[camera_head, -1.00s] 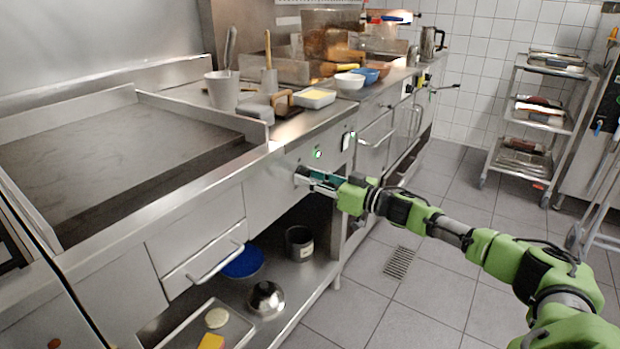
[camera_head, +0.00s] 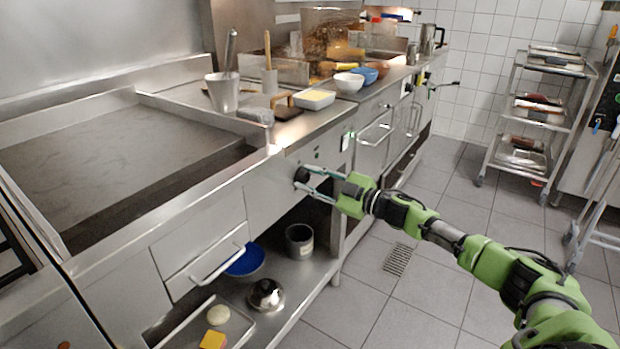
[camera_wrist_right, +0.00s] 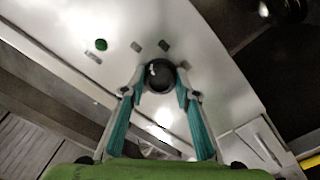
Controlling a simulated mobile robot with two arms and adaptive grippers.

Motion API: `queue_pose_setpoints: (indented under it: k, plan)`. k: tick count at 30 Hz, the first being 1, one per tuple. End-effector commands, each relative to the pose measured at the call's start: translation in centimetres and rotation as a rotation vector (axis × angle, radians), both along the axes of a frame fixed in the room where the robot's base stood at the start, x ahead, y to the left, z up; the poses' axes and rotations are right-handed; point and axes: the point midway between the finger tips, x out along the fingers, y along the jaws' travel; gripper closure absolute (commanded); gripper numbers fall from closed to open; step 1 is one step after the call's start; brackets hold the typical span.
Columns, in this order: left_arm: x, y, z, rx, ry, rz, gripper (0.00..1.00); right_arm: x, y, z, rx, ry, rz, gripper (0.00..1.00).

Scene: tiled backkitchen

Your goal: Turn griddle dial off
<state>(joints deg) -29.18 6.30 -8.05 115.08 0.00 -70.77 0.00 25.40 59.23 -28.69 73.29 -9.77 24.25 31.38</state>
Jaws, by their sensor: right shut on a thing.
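The griddle dial (camera_head: 301,176) is a round black knob on the steel front panel, right of the griddle (camera_head: 110,150). It also shows in the right wrist view (camera_wrist_right: 158,75). My right gripper (camera_head: 310,182) reaches it from the right, with one finger on each side of the knob. In the right wrist view my right gripper (camera_wrist_right: 160,88) is shut on the dial. The small indicator light (camera_head: 317,155) above the dial looks dark in the head view; a dark green spot (camera_wrist_right: 101,44) shows on the panel in the wrist view. My left gripper is not in view.
A drawer handle (camera_head: 218,264) sticks out left of the dial. Containers stand on the counter above. A wheeled rack (camera_head: 527,125) stands back right; the tiled floor between is mostly clear.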

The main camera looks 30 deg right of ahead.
Motion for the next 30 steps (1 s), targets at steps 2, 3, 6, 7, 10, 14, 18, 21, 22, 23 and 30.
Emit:
queue_pose_setpoints:
  k: [2,3,6,7,10,14,18,21,22,23,30]
  plan:
    - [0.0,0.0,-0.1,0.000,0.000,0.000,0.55,0.0,0.0,0.0,-0.067,-0.029,0.001,0.93]
    - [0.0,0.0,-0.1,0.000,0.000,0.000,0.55,0.0,0.0,0.0,-0.101,-0.043,0.000,0.93]
    - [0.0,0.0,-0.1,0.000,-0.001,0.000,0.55,0.0,0.0,0.0,-0.190,-0.079,0.001,0.93]
    - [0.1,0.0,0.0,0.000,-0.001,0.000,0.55,0.0,0.0,0.0,-0.215,-0.090,0.001,0.93]
    - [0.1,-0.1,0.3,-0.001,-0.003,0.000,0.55,0.0,0.0,0.0,-0.303,-0.127,0.000,0.93]
    - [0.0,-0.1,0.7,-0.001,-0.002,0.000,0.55,0.0,0.0,0.0,-0.419,-0.175,0.000,0.93]
    - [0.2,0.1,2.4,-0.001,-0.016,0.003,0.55,0.0,0.0,-0.1,-0.542,-0.225,0.001,0.93]
    - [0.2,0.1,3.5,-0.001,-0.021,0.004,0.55,0.0,0.0,-0.1,-0.630,-0.262,0.000,0.93]
    - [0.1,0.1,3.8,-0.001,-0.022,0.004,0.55,0.0,0.0,-0.1,-0.656,-0.273,0.000,0.93]
    - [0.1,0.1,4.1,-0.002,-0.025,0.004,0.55,0.0,0.0,-0.1,-0.681,-0.283,0.000,0.93]
    - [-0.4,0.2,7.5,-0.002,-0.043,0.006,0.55,0.0,0.0,-0.1,-0.893,-0.371,0.002,0.93]
